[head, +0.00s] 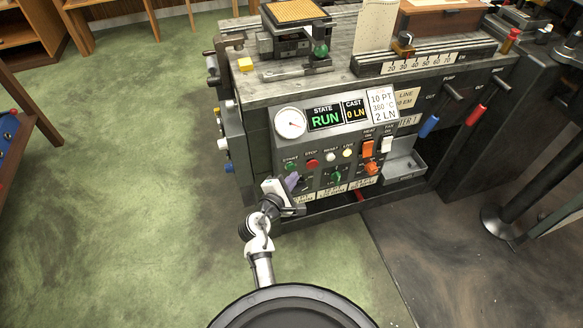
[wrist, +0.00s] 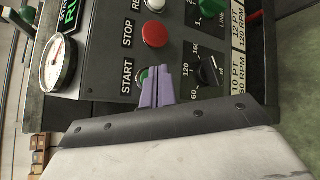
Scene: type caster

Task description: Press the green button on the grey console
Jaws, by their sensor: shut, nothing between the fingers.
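The grey console (head: 262,150) stands in the middle of the head view. Its green button (head: 290,167), labelled START, is at the left of the panel's button row. In the wrist view the green button (wrist: 142,77) is mostly hidden behind my fingertips. My gripper (head: 292,180) is shut and empty, with its purple fingers (wrist: 158,78) right in front of the button. I cannot tell whether the fingertips touch it. The state display (head: 325,117) reads RUN in green.
The red STOP button (head: 312,164) is right beside the green one; it also shows in the wrist view (wrist: 155,34). A black knob (wrist: 208,70) sits close to my fingers. Orange switches (head: 368,148) are further right. Green floor to the left is clear.

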